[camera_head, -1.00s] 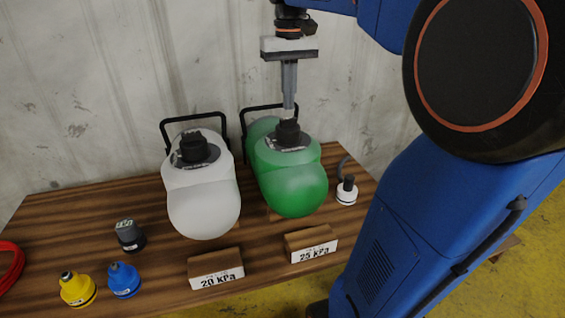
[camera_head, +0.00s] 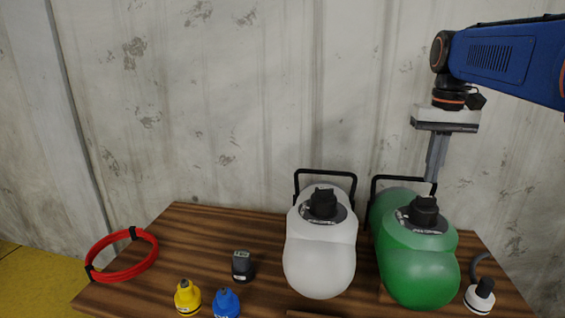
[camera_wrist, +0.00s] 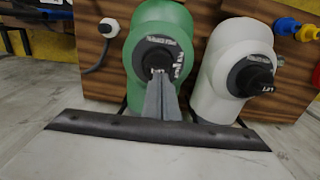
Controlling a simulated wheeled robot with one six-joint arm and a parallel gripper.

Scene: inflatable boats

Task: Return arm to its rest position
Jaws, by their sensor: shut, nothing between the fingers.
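My gripper (camera_head: 436,158) hangs from my blue arm at the upper right of the head view, fingers pointing down and closed together. It is empty, above and slightly behind the green inflatable boat piece (camera_head: 418,268), which has a black valve cap on top. In the wrist view the shut fingers (camera_wrist: 160,82) appear in front of the green piece (camera_wrist: 150,18) and overlap its black cap. From these views I cannot tell the exact gap, but the fingers look apart from the cap in the head view.
A white inflatable piece (camera_head: 320,262) stands left of the green one on the wooden table (camera_head: 200,235). A red hose coil (camera_head: 122,272), a dark cap (camera_head: 242,265), yellow (camera_head: 187,298) and blue (camera_head: 227,303) fittings and a white fitting (camera_head: 480,296) lie around. A wall rises behind.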

